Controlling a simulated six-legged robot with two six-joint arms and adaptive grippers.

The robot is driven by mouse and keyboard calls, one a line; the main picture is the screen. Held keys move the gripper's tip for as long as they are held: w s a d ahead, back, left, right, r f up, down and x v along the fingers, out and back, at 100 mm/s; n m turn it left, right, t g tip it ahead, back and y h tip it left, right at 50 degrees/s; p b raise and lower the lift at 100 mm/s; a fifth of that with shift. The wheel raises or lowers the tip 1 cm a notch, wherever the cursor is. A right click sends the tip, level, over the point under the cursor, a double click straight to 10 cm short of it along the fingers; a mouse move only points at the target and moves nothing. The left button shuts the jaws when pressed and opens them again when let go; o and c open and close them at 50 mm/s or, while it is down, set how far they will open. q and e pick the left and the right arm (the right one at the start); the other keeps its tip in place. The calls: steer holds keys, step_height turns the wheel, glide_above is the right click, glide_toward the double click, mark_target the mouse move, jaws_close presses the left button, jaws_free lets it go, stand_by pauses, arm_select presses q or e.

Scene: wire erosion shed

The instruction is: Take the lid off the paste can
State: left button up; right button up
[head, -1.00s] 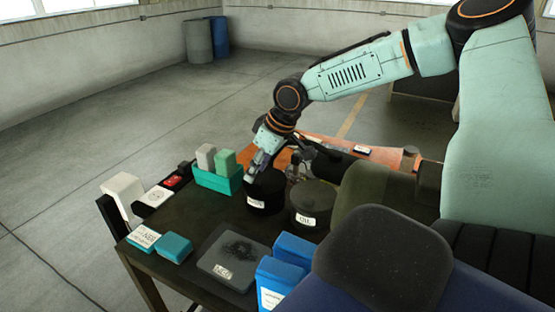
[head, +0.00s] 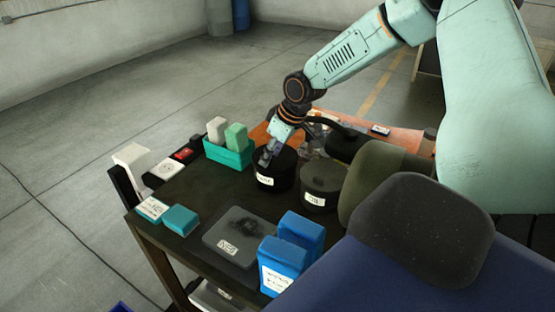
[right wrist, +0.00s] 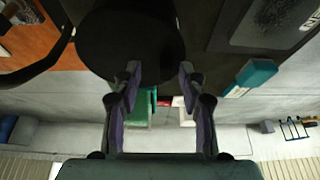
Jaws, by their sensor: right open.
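A black round can (head: 276,178) with a white label, likely the paste can, stands on the dark cart. A similar dark can (head: 320,195) whose label seems to read OIL stands just right of it. The lid's seam is too dark to see. My left gripper is out of view.
A teal bin (head: 228,156) with two blocks stands left of the can. A dark grey slab (head: 234,252), blue boxes (head: 283,262) and a teal block (head: 180,220) lie nearer. An olive rounded object (head: 378,175) crowds the right.

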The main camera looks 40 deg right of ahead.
steer(key=shift+w+a+f, duration=0.25)
steer(key=shift+a+f, duration=0.1)
steer(key=shift+f, duration=0.05)
steer(key=shift+w+a+r, duration=0.1)
steer(key=shift+a+r, duration=0.1)
steer(key=shift+a, duration=0.3)
steer(key=shift+s+d, duration=0.3)
steer(key=shift+d, duration=0.05)
steer(key=shift+c, duration=0.5)
steer(key=shift+d+f, duration=0.2)
steer(key=shift+d, duration=0.25)
steer(key=c, duration=0.3)
steer(key=shift+w+a+r, duration=0.15)
steer(key=shift+w+a, duration=0.05)
steer(key=shift+a, duration=0.4)
jaws_close()
